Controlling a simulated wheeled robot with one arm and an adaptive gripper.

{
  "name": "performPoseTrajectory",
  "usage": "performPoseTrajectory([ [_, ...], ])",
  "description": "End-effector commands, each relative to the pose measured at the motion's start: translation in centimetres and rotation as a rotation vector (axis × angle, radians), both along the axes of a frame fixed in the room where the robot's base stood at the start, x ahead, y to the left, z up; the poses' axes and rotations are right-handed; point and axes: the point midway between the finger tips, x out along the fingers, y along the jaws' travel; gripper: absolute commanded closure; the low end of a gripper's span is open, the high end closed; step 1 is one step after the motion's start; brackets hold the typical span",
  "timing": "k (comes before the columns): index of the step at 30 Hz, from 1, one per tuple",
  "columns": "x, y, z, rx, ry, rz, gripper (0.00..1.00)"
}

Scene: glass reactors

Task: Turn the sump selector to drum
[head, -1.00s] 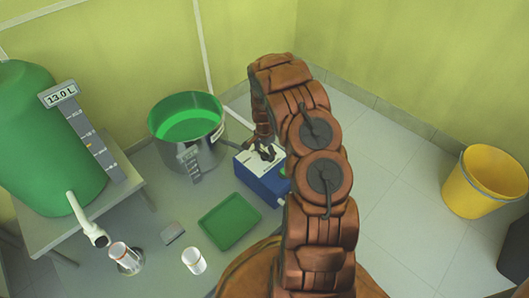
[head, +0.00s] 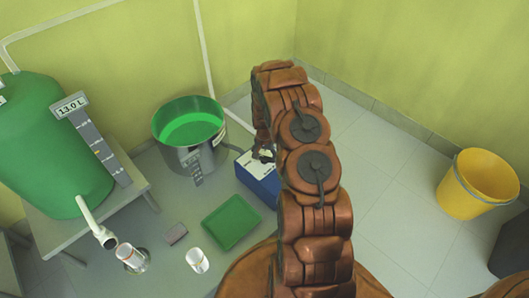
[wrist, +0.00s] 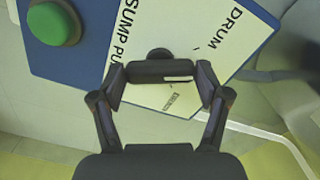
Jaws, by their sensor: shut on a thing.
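The sump pump box (head: 262,184) is blue with a white top plate and stands on the floor left of my arm in the head view. In the wrist view its white plate (wrist: 195,30) carries the words "SUMP PU…" and "DRUM", partly cut off. The black selector handle (wrist: 165,70) lies crosswise between my fingers, with a round black end just beyond it. My gripper (wrist: 161,84) is shut on this handle, a finger at each end. In the head view my gripper (head: 263,153) is small and partly hidden by my arm.
A green button (wrist: 53,22) sits on the box's left in the wrist view. A steel drum (head: 188,150) with green liquid stands close left of the box. A green tray (head: 231,222) lies in front. A yellow bucket (head: 478,184) stands right, with clear floor between.

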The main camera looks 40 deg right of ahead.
Motion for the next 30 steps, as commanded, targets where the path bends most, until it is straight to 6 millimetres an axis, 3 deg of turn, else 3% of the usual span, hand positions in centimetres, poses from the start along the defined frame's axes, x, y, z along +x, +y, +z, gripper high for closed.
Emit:
performPoseTrajectory([
  [12,0.10,-0.04,0.22,-0.002,-0.003,0.262,0.60],
  [30,0.12,-0.11,0.08,-0.003,-0.002,0.335,0.60],
])
